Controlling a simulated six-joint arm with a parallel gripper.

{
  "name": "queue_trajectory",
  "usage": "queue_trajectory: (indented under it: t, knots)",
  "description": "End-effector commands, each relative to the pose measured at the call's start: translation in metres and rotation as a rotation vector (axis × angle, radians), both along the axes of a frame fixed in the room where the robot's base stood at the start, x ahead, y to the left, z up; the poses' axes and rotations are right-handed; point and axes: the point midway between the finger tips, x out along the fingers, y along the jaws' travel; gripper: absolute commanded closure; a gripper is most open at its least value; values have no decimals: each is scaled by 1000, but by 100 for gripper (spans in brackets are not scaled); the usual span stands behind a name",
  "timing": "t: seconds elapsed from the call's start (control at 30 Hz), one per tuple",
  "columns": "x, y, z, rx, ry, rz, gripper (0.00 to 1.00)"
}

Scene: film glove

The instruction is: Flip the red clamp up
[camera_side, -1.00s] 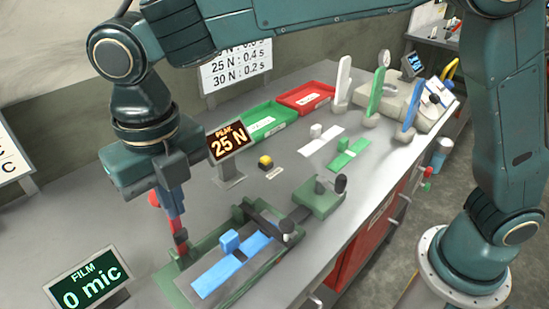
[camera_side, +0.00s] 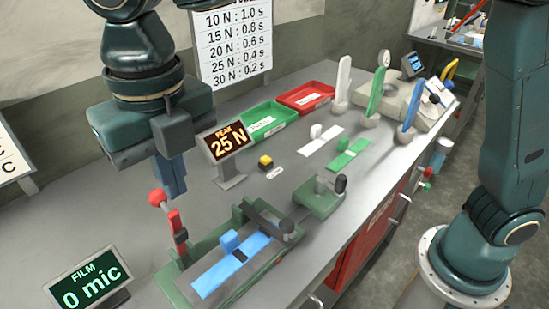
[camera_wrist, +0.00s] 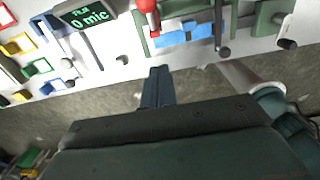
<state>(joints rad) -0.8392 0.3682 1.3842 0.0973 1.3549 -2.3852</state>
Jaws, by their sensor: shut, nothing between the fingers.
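The red clamp (camera_side: 174,219) stands up, leaning, at the left end of the green fixture (camera_side: 233,284), with its red ball knob at the top. In the wrist view the red clamp (camera_wrist: 148,12) shows at the top edge, partly cut off. A blue strip (camera_side: 235,264) with a small blue block lies in the fixture. My gripper (camera_side: 175,194) is shut and empty. Its blue fingers are above and beside the clamp's knob in the side view; the exact gap is hard to tell. In the wrist view my gripper (camera_wrist: 158,72) points toward the bench, apart from the clamp.
A "FILM 0 mic" display (camera_side: 88,282) stands left of the fixture. A "PEAK 25 N" display (camera_side: 229,143) stands behind it. A green tray (camera_side: 250,128) and a red tray (camera_side: 305,97) lie farther back. Bare bench lies left of the clamp.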

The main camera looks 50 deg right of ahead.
Motion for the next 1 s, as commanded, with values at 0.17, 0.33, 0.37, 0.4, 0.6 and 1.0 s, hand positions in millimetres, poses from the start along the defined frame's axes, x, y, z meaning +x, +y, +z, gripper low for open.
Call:
queue_trajectory:
  t: [0.17, 0.33, 0.37, 0.4, 0.6, 1.0]
  knots:
    - [3, 0, 21, 0, -1, 0, 100]
    - [4, 0, 32, -1, 0, 0, 100]
    - [5, 0, 34, -1, 0, 0, 100]
    - [5, 0, 35, 0, 0, 1, 100]
    - [4, 0, 38, -1, 2, 0, 100]
    - [11, -38, 49, 28, -25, -227, 100]
